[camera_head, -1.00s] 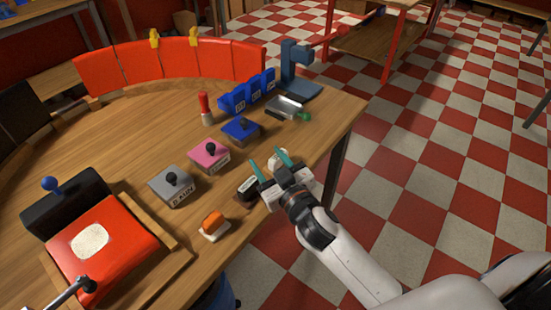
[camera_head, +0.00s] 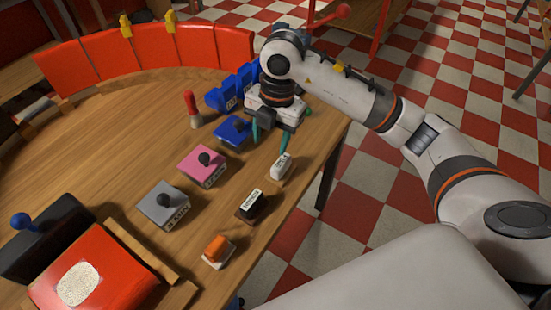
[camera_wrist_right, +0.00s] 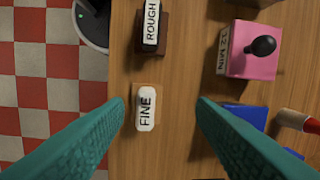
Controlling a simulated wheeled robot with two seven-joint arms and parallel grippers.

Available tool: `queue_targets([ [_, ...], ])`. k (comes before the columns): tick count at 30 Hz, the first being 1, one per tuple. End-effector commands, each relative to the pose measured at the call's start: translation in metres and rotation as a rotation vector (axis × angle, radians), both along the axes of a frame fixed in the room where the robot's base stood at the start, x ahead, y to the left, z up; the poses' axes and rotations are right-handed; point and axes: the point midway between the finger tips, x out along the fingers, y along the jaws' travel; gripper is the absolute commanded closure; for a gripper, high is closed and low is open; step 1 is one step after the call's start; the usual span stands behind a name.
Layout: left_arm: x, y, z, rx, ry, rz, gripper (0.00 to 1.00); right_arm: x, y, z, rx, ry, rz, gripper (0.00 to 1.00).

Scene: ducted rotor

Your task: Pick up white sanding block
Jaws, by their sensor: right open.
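The white sanding block (camera_head: 281,167), labelled FINE in the right wrist view (camera_wrist_right: 145,108), lies on the wooden table close to its edge. My right gripper (camera_head: 268,140) points down with its two teal fingers spread and nothing between them. It is above the table, just behind the white block in the head view. In the right wrist view the fingers (camera_wrist_right: 162,106) appear on either side of the block, which is nearer the left finger. The height gap cannot be told exactly. My left gripper is not in view.
A dark block labelled ROUGH (camera_head: 252,205) and an orange-topped block (camera_head: 217,250) lie along the same edge. Knobbed grey (camera_head: 163,206), pink (camera_head: 203,165) and blue (camera_head: 232,131) blocks stand further in. A red-handled tool (camera_head: 194,112) stands near blue bins (camera_head: 222,96).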

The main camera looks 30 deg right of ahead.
Motion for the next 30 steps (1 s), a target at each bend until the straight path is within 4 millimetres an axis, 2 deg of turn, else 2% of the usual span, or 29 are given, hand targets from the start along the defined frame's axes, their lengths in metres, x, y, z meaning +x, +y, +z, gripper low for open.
queue_targets([
  [2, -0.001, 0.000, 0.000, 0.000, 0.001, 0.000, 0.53, 0.003, -0.018, 0.005, -0.083, 0.000, -0.052, 0.49],
  [5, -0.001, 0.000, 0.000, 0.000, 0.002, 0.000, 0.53, 0.003, -0.027, 0.000, -0.127, 0.003, -0.083, 0.49],
  [12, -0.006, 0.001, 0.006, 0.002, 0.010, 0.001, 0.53, 0.002, -0.029, -0.040, -0.132, 0.007, -0.085, 0.49],
  [20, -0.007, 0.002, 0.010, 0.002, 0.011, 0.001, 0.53, 0.002, -0.028, -0.063, -0.129, 0.005, -0.082, 0.49],
  [26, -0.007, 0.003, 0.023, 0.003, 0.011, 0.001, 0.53, -0.001, -0.029, -0.090, -0.128, 0.008, -0.083, 0.49],
  [30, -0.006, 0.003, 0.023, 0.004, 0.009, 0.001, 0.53, 0.000, -0.029, -0.108, -0.127, 0.004, -0.082, 0.49],
])
